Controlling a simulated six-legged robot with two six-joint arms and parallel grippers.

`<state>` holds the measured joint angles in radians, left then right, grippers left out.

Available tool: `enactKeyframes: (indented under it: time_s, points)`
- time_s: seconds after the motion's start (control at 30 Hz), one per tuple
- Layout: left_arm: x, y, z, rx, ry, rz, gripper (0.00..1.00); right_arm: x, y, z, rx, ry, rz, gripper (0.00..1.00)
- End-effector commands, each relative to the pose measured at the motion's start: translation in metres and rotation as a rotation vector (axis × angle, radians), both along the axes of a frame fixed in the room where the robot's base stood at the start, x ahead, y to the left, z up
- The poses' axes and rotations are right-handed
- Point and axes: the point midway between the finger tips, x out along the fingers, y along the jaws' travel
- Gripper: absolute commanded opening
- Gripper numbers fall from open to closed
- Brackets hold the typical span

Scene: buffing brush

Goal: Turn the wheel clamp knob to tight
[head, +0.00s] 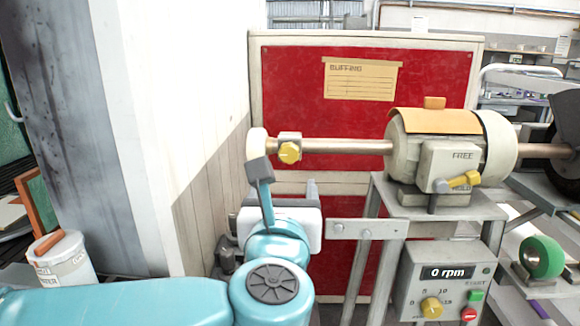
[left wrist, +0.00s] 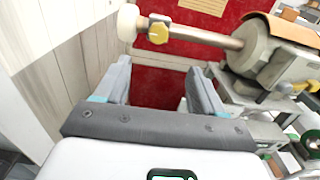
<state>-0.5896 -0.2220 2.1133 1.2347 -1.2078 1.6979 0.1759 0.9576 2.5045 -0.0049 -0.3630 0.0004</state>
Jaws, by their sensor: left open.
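The yellow clamp knob (head: 289,152) sits on a pale block on the steel shaft (head: 345,146), beside the round off-white end piece (head: 257,143). In the left wrist view the knob (left wrist: 158,33) shows beyond and above the fingertips. My left gripper (head: 286,180) is open and empty, just below the knob in the head view and apart from it. Its two fingers (left wrist: 158,80) stand wide apart in the left wrist view, with only red panel between them. I cannot read any tight mark on the knob. My right gripper is not in view.
The motor (head: 437,140) carries a yellow lever (head: 465,181) by the word FREE. A control box (head: 447,285) reads 0 rpm and has a yellow dial, green button and red button. A red panel (head: 400,75) stands behind. A white wall (head: 180,90) is close on the left.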

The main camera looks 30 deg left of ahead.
Motion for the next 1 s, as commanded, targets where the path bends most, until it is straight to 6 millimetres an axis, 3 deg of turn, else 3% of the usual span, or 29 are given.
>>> enactKeyframes:
  time_s: [0.6,0.8,1.0]
  points:
    - [0.110,0.070,0.000,0.002,0.006,0.001,0.69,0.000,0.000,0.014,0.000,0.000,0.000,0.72]
    - [0.128,0.080,0.001,0.002,0.002,-0.001,0.69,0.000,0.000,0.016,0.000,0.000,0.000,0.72]
    - [0.132,0.082,0.000,0.002,0.002,-0.002,0.69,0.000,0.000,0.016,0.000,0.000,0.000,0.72]
